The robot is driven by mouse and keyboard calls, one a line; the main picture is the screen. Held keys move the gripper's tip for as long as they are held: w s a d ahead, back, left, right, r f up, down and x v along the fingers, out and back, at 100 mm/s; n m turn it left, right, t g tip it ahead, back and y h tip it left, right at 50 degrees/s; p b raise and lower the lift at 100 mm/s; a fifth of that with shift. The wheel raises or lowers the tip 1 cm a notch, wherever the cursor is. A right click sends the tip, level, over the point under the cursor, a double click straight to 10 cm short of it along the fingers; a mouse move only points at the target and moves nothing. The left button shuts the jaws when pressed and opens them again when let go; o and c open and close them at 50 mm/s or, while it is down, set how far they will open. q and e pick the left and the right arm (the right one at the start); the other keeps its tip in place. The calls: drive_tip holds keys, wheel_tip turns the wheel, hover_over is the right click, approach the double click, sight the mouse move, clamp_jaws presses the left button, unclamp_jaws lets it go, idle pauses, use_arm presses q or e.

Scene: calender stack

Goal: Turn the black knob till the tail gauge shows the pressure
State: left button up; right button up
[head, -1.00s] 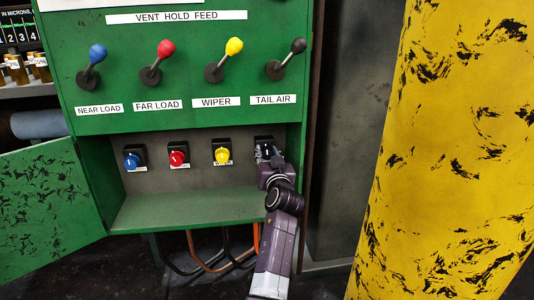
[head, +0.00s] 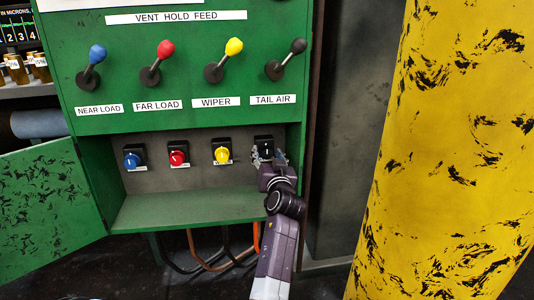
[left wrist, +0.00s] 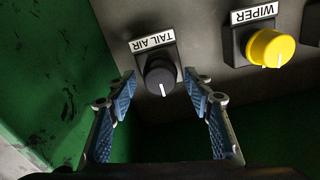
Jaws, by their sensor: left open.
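The black knob (left wrist: 160,76) sits on a black plate marked TAIL AIR. In the left wrist view, where the label is upside down, its white mark points away from the label. In the head view the knob's black plate (head: 263,142) is at the right end of the recess, with the knob partly covered by my gripper. My left gripper (head: 269,158) is open in front of it. In the left wrist view the two blue-padded fingers of the gripper (left wrist: 160,88) stand apart on either side of the knob, with gaps. No tail gauge shows. My right gripper is not in view.
Yellow (head: 221,155), red (head: 177,158) and blue (head: 131,161) knobs stand in the same recess. Levers, including the black TAIL AIR lever (head: 287,60), project above. A green shelf (head: 185,212) lies below. A scuffed yellow column (head: 450,150) stands at the right.

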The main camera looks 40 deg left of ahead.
use_arm(q)
drive_tip(key=v, duration=0.6)
drive_tip(key=shift+d, duration=0.1)
idle(0.4)
